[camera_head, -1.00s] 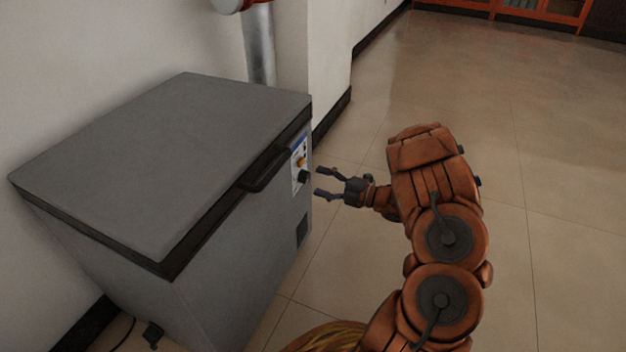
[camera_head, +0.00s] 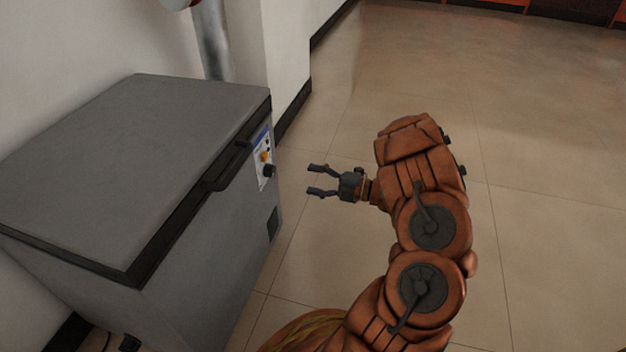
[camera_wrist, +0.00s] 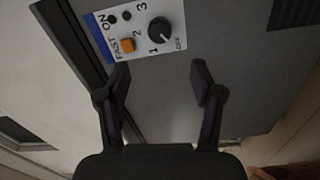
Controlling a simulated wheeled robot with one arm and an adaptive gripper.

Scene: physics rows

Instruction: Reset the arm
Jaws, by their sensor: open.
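My orange arm (camera_head: 430,228) reaches up from the bottom of the head view and bends left at its far end. My gripper (camera_head: 314,179) is open and empty, with its two dark fingers pointing left. It stands off the right side of the grey chest freezer (camera_head: 140,140), apart from it. In the wrist view my gripper (camera_wrist: 160,85) shows both fingers spread. Beyond them is the freezer's control panel (camera_wrist: 140,32), with a black knob, an orange button and the words FAST and ON.
The freezer's dark handle (camera_head: 228,167) juts out from the lid edge. A wall and a metal pipe (camera_head: 211,40) stand behind the freezer. The tiled floor (camera_head: 540,150) is clear to the right of my arm. Orange cabinets are at the far top.

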